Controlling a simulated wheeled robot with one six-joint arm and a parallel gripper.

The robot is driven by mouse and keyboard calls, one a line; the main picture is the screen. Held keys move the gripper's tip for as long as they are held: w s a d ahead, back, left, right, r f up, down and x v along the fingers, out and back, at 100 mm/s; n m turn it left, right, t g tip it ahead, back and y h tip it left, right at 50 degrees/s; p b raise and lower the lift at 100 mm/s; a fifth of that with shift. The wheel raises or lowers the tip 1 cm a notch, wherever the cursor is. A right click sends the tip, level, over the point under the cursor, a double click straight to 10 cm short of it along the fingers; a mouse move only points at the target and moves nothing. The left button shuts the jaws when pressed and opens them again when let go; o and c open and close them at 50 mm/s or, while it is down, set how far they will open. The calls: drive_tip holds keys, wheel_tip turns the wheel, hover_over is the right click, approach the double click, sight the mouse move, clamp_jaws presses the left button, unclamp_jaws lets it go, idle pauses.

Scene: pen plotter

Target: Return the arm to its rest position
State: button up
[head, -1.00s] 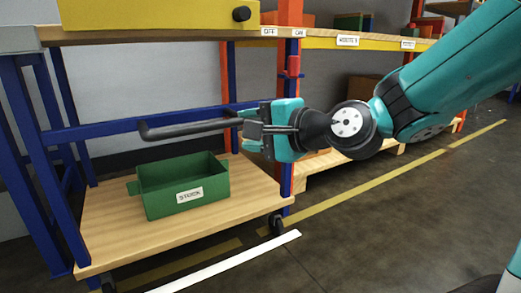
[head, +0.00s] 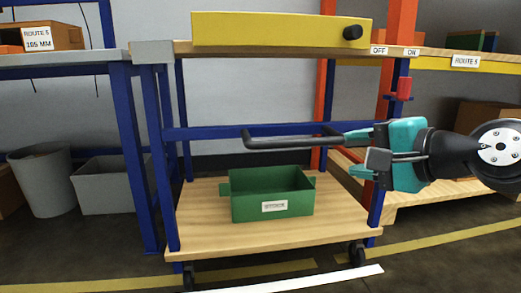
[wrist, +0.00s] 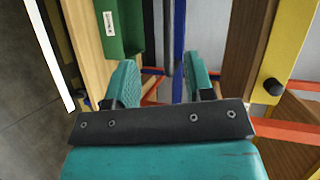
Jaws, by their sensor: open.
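My gripper (head: 358,154) is at the right of the head view, with its teal fingers pointing left and spread apart. It is open, with nothing clamped in it. A black bar handle (head: 290,143) extends left from near the fingers, in front of the cart. In the wrist view, the two fingers (wrist: 161,78) stand apart, and the dark bar (wrist: 168,35) shows in the gap between them, farther off. I cannot tell whether the fingers reach around it. The rest of my arm is mostly outside the head view.
A wooden cart (head: 210,238) on casters holds a green labelled bin (head: 272,204) on its lower shelf. A yellow box (head: 270,30) with a black knob lies on top. A red switch (head: 404,88) is on the post by OFF and ON labels. Grey bins (head: 42,180) stand left.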

drive_tip(key=s+a+r+n+g+h+p, duration=0.2)
drive_tip(key=s+r+n+g+p, duration=0.4)
drive_tip(key=s+r+n+p, duration=0.5)
drive_tip(key=s+a+r+n+g+h+p, duration=0.25)
drive_tip(key=s+r+n+g+p, duration=0.4)
drive_tip(key=p, duration=0.75)
wheel_tip(320, 180, up, 33)
drive_tip(key=n+y+p, duration=0.1)
drive_tip(key=p, duration=3.3)
drive_tip(key=shift+s+p, duration=0.15)
drive_tip(key=shift+p, duration=0.15)
drive_tip(key=shift+a+f, duration=0.1)
